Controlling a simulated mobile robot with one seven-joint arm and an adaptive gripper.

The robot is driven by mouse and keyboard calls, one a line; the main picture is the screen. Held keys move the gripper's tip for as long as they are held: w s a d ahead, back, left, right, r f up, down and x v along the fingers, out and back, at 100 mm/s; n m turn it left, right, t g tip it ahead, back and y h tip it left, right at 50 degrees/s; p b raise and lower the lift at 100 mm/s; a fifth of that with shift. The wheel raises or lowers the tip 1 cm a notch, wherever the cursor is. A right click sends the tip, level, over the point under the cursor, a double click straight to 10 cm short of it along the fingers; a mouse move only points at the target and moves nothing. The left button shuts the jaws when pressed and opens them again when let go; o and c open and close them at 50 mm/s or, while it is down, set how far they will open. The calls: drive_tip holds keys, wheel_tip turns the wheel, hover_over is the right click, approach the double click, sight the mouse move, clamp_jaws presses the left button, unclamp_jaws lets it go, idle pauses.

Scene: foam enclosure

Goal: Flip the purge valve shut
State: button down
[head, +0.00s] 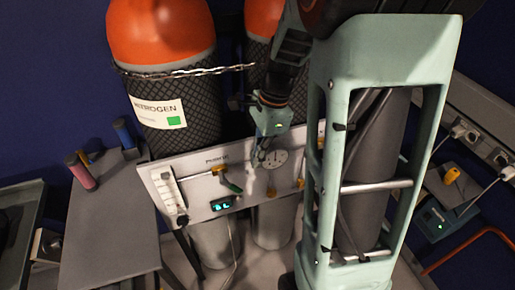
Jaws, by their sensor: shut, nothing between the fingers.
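A pale panel (165,190) stands in front of the gas cylinders. The lever slants down to the right. My gripper (260,160) is shut and empty, pointing down in front of the panel.
Two orange-topped cylinders (160,35) stand behind the panel, with a chain (185,72) across them. A flow tube (170,190), a lit display (221,204) and another yellow fitting (300,184) are on the panel. A grey table (110,220) is at left.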

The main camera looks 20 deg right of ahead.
sight(238, 187)
drive_tip(key=a+f, duration=0.4)
drive_tip(key=f, duration=0.2)
drive_tip(key=shift+a+f+b, duration=0.15)
drive_tip(key=shift+f+b, duration=0.15)
drive_tip(key=shift+b, duration=0.05)
drive_tip(key=shift+a+f, duration=0.15)
drive_tip(key=shift+f, duration=0.4)
idle(0.4)
drive_tip(key=shift+f, duration=0.15)
drive_tip(key=shift+a+f+p, duration=0.5)
drive_tip(key=shift+f+p, duration=0.05)
drive_tip(key=shift+f, duration=0.1)
drive_tip(key=shift+a+f, duration=0.1)
idle(0.5)
idle(1.8)
